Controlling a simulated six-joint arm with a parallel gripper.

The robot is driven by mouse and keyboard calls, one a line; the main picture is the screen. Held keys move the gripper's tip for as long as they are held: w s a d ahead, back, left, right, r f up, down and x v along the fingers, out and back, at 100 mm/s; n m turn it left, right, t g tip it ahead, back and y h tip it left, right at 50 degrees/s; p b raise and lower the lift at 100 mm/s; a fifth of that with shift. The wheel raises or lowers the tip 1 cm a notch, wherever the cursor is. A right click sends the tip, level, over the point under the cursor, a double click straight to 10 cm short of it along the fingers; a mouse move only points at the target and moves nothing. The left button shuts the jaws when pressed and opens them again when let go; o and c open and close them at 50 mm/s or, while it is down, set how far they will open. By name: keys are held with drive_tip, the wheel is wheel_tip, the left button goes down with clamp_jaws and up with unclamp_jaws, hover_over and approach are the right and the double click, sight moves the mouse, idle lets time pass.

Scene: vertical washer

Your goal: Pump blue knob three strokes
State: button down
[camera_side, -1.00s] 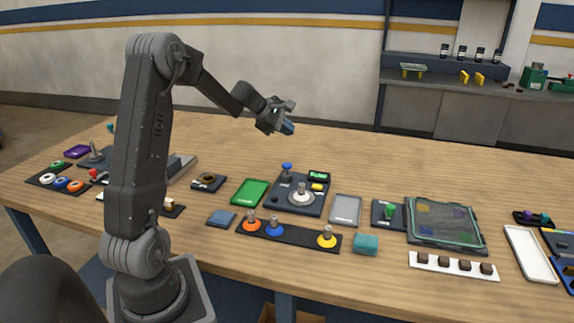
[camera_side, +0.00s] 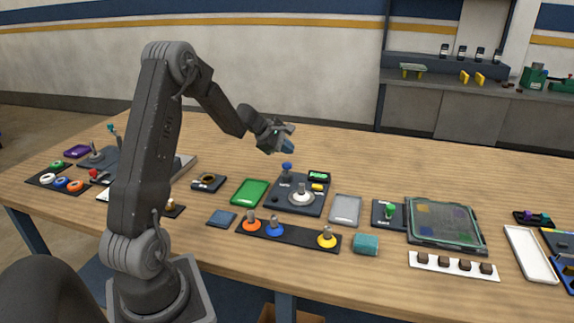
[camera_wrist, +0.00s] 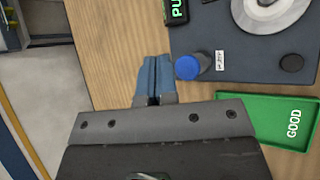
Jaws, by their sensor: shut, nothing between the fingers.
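The blue knob (camera_side: 287,167) stands upright at the back left corner of a dark grey device panel (camera_side: 296,208). In the wrist view the knob's round blue top (camera_wrist: 187,67) lies just right of my fingertips, with a small white label beside it. My gripper (camera_side: 287,147) is above and slightly behind the knob in the side view, apart from it. In the wrist view its blue fingers (camera_wrist: 154,68) are together and empty. The panel also carries a silver round part on a pale disc (camera_side: 301,194) and a green-lit display (camera_side: 319,176).
A green tray (camera_side: 249,192), marked GOOD in the wrist view (camera_wrist: 285,118), lies left of the panel. A grey tray (camera_side: 345,210) lies to its right. A dark strip with orange, blue and yellow pieces (camera_side: 288,236) lies in front. The table behind the panel is clear.

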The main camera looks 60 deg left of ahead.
sight(290, 164)
drive_tip(key=shift+f, duration=1)
idle(1.3)
drive_tip(key=shift+f, duration=0.4)
drive_tip(key=shift+f, duration=1.25)
idle(1.1)
drive_tip(key=shift+r, duration=1.65)
drive_tip(key=shift+r, duration=2.55)
